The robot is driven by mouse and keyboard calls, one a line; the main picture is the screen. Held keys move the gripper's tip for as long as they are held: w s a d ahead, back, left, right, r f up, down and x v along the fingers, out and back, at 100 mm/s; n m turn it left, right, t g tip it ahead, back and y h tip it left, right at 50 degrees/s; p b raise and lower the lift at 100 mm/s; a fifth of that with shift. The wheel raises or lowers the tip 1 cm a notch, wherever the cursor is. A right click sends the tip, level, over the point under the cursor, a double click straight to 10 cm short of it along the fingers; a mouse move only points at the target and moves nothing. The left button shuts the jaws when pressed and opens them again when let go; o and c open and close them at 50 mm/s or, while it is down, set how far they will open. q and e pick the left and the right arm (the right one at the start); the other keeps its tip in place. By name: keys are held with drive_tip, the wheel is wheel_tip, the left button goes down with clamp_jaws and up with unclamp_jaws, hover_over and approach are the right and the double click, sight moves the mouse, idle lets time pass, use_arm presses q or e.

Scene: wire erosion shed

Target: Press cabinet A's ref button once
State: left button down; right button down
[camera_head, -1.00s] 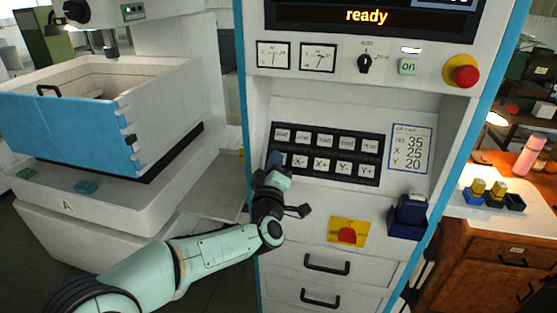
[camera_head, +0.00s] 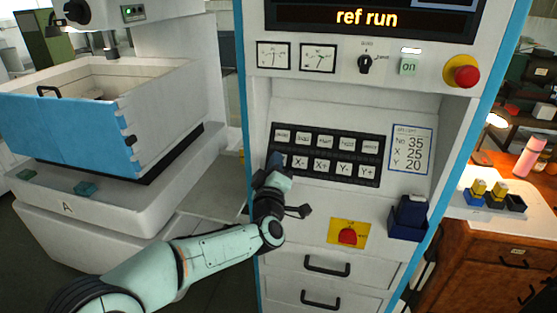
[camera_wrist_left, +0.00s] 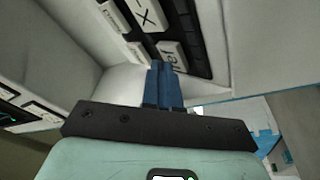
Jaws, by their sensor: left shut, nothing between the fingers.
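Cabinet A's control panel has a black keypad (camera_head: 325,153) with two rows of pale keys, X and Y keys in the lower row. The ref button (camera_wrist_left: 173,55) shows in the left wrist view beside an X key (camera_wrist_left: 147,14); in the head view my gripper mostly covers it. My left gripper (camera_head: 275,160) is shut and empty, its blue fingertips at the keypad's lower left end. In the left wrist view the fingers (camera_wrist_left: 163,85) reach the ref button's edge; I cannot tell whether they touch. The display (camera_head: 367,18) reads "ref run". My right gripper is out of view.
A red emergency button (camera_head: 462,71), a rotary switch (camera_head: 365,63) and an "on" button (camera_head: 408,66) sit above the keypad. Below are a yellow plate with a red switch (camera_head: 347,235) and a dark blue holder (camera_head: 408,220). The machine marked A (camera_head: 68,207) stands left.

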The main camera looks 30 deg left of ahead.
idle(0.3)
use_arm(q)
drive_tip(key=shift+s+d+r, duration=0.15)
drive_tip(key=shift+s+r, duration=0.3)
drive_tip(key=shift+s, duration=0.15)
drive_tip(key=s+r, duration=0.1)
drive_tip(key=s, duration=0.1)
drive_tip(key=s+d+r, duration=0.1)
drive_tip(key=s+r, duration=0.1)
idle(0.4)
idle(0.6)
